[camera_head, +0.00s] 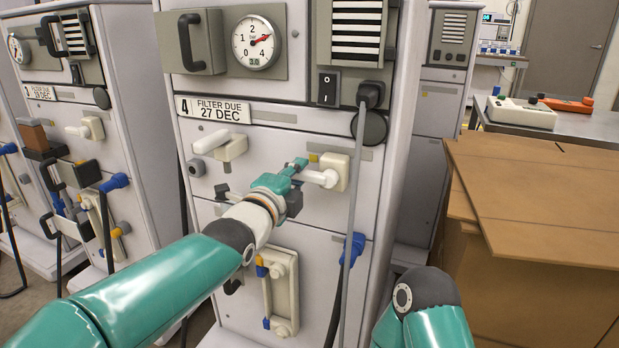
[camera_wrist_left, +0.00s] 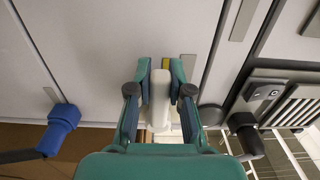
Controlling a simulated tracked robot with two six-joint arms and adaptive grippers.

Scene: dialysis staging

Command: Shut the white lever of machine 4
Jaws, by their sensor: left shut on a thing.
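Machine 4 (camera_head: 270,122) stands in the middle of the head view, with a "4, FILTER DUE 27 DEC" label (camera_head: 212,109). Its front has two white levers. The right-hand white lever (camera_head: 322,179) points left from its pale block (camera_head: 341,165), roughly level. My left gripper (camera_head: 298,167) is at this lever's free end. In the left wrist view, the lever (camera_wrist_left: 159,105) lies between the two fingers of my left gripper (camera_wrist_left: 160,88), which are shut on it. The other white lever (camera_head: 212,143) is to the left, apart from the gripper. Of my right arm only a link shows.
A grey hose (camera_head: 351,200) hangs just right of the gripped lever, with a blue connector (camera_head: 355,248) below. A pale bracket (camera_head: 282,290) is lower on the front. Machine 3 (camera_head: 110,140) stands left. Cardboard boxes (camera_head: 540,190) fill the right side.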

